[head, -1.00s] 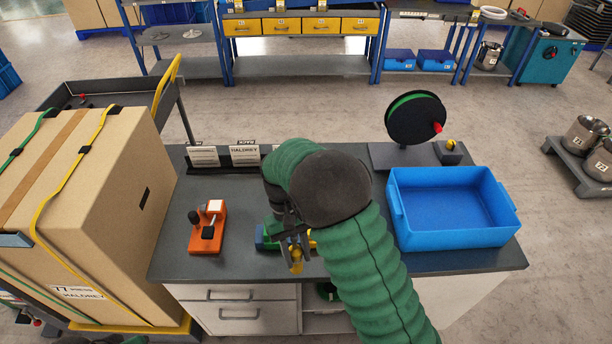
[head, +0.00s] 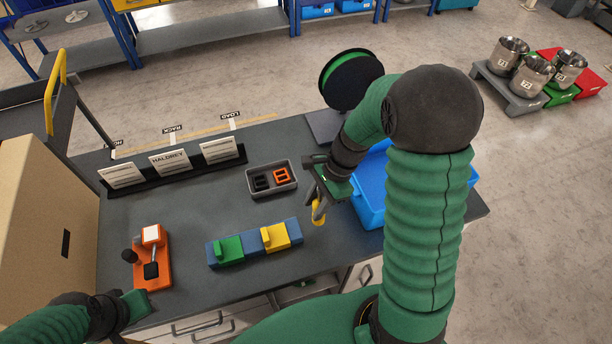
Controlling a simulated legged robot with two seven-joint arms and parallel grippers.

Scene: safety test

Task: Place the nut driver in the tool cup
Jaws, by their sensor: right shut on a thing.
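My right gripper (head: 318,202) is over the right part of the grey table, just left of the blue bin. It is shut on a small yellow thing (head: 319,213), mostly hidden by the fingers; it may be the nut driver, but I cannot tell for sure. My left gripper (head: 137,307) is low at the left front edge of the table, near the orange device; its fingers are not clear. I cannot make out a tool cup in the head view.
A blue bin (head: 371,192) is partly behind my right arm. A blue block with green and yellow pieces (head: 256,242), an orange device (head: 152,262), a small grey tray (head: 272,190) and label cards (head: 170,162) stand on the table. A black reel (head: 350,80) is at the back.

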